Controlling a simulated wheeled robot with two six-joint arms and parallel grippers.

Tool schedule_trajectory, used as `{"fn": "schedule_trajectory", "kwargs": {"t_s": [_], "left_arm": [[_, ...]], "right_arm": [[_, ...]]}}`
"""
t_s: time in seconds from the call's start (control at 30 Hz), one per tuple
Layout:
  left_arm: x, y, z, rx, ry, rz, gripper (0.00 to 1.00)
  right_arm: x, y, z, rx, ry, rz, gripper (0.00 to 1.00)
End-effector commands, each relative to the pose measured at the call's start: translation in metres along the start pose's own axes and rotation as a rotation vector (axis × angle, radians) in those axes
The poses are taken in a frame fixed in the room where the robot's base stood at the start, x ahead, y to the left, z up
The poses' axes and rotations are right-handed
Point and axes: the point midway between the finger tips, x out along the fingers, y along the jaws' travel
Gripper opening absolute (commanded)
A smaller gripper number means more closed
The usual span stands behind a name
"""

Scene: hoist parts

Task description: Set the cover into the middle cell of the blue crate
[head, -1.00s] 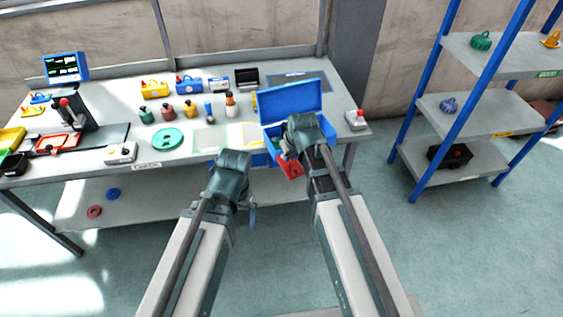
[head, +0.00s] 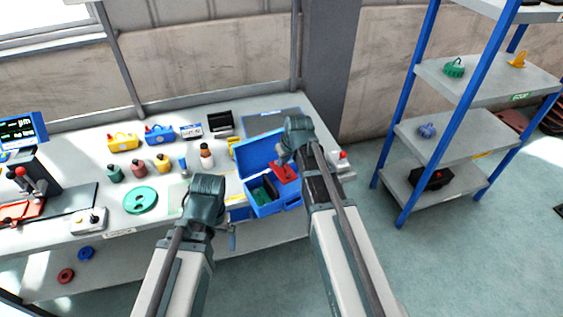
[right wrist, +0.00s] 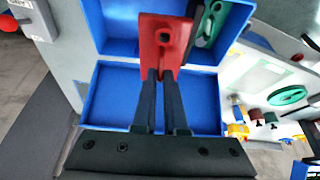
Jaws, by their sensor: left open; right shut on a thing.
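The red cover (head: 285,173) is a plate with a raised knob; it also shows in the right wrist view (right wrist: 160,48). My right gripper (right wrist: 163,74) is shut on it and holds it over the right part of the blue crate (head: 268,209). The crate's blue lid (head: 254,151) stands open at the back. A dark green part (right wrist: 208,22) lies in the crate's left side as the head sees it. The cover and my arm hide much of the middle and right cells. My left gripper (head: 232,236) is empty and open at the table's front edge, left of the crate.
A green disc (head: 140,200), several bottles (head: 207,156) and yellow and blue boxes stand left of the crate. A grey box with a red button (head: 342,161) is close on its right. A blue-posted shelf (head: 440,145) stands further right, with clear floor between.

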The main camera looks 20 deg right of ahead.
Motion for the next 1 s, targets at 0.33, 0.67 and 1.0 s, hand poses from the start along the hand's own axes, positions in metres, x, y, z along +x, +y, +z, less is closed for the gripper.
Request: {"fn": "schedule_trajectory", "kwargs": {"t_s": [0.33,0.67,1.0], "left_arm": [[0.004,0.0,0.0,0.0,0.0,0.0,1.0],[0.031,0.003,-0.002,0.0,0.0,0.0,1.0],[0.04,0.004,-0.002,0.0,0.0,0.0,1.0]], "right_arm": [[0.003,0.0,0.002,0.001,0.0,-0.001,0.0],[0.029,0.0,0.012,0.001,0.0,-0.001,0.0],[0.037,-0.001,0.016,0.001,0.0,-0.001,0.0]]}}
